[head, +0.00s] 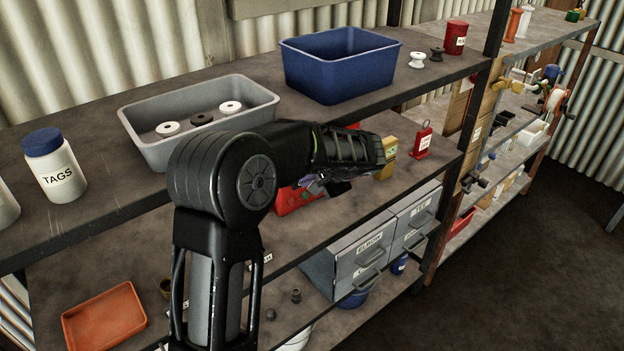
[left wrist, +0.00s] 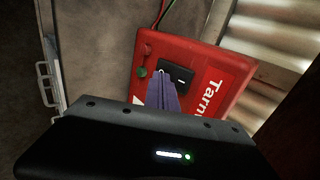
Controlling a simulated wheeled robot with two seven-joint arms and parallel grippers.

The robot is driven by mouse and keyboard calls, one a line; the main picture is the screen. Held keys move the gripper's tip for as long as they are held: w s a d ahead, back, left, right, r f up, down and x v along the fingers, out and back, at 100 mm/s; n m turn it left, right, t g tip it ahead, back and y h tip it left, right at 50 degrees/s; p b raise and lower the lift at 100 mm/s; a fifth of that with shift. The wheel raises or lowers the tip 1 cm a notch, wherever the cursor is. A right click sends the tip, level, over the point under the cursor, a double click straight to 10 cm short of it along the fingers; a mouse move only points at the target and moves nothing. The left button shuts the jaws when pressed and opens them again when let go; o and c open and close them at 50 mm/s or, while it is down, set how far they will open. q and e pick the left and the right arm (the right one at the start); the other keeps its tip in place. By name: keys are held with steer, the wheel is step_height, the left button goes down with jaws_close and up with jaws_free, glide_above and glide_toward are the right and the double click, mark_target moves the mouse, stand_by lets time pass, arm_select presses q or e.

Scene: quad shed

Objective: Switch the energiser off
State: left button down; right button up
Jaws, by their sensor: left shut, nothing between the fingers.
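The energiser is a red box (left wrist: 205,65) with white lettering, largely in sight in the left wrist view. It also shows in the head view (head: 293,200) on the middle shelf, partly hidden behind my left arm. A black rocker switch (left wrist: 182,76) with a white mark is on its face. My left gripper (left wrist: 163,78) is shut and empty, its purple fingertips over the left part of the switch. I cannot tell whether they touch it. In the head view the left gripper (head: 318,184) is right by the box. My right gripper is not in view.
A green knob (left wrist: 142,72) and red and green wires (left wrist: 163,20) are on the box. A yellow box (head: 389,158) and a red tag (head: 422,141) stand to the right. Grey drawers (head: 345,262) sit below, and the upper shelf holds a blue bin (head: 340,70) and grey tray (head: 150,148).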

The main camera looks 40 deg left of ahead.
arm_select(q)
steer(key=shift+a+f+b, duration=0.15)
steer(key=shift+a+b, duration=0.1)
steer(key=shift+b, duration=0.4)
steer(key=shift+r+p, duration=0.4)
steer(key=shift+r, duration=0.45)
